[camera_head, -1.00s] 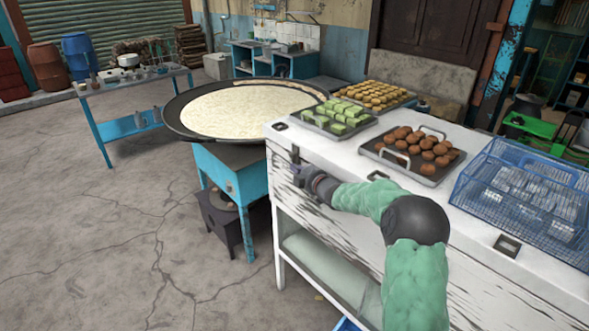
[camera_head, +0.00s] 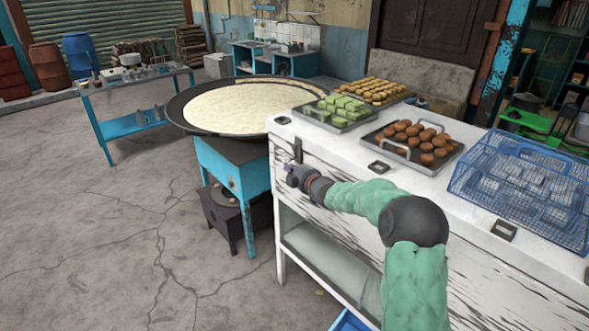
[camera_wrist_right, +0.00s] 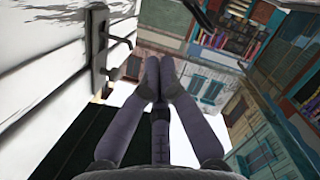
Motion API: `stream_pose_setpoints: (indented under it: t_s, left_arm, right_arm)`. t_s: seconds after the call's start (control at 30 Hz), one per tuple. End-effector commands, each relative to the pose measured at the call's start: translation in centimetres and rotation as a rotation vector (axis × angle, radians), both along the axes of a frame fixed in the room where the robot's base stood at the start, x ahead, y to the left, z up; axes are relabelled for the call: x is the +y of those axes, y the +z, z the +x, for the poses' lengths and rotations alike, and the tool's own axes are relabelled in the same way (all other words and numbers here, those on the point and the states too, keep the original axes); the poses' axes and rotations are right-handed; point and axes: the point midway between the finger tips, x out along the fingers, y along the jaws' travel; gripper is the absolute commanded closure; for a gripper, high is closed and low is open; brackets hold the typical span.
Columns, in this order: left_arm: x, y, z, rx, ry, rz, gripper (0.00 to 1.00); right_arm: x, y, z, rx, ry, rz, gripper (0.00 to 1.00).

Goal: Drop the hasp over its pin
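The dark metal hasp (camera_head: 298,150) is on the front of the white chest (camera_head: 340,190), near its left corner. In the right wrist view the hasp (camera_wrist_right: 98,48) is a long dark plate at upper left, with a thin bent metal piece (camera_wrist_right: 120,41) sticking out beside it. I cannot tell clearly which part is the pin. My right gripper (camera_head: 290,170) is just below and in front of the hasp. In the right wrist view its fingers (camera_wrist_right: 158,72) are together, apart from the hasp, with nothing seen between them. My left gripper is out of view.
On the chest top stand trays of green sweets (camera_head: 342,104), yellow sweets (camera_head: 374,92) and brown balls (camera_head: 426,143), plus a blue wire basket (camera_head: 525,188). A wide pan (camera_head: 240,105) on a blue stand is close to the chest's left end. Open floor lies at left.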

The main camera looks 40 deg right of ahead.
Motion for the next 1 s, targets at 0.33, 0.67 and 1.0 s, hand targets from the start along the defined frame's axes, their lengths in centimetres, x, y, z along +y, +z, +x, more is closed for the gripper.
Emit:
stream_pose_setpoints:
  t_s: [0.33, 0.67, 1.0]
  left_arm:
    - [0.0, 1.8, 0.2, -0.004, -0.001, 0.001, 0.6]
    - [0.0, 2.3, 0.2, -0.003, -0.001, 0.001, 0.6]
    - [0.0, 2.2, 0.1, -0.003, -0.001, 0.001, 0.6]
  right_arm:
    - [0.7, 0.8, -6.4, -0.005, -0.006, -0.004, 1.0]
    - [1.2, 0.6, -9.0, -0.005, -0.003, -0.004, 1.0]
    - [1.2, 0.6, -9.0, -0.005, -0.003, -0.004, 1.0]
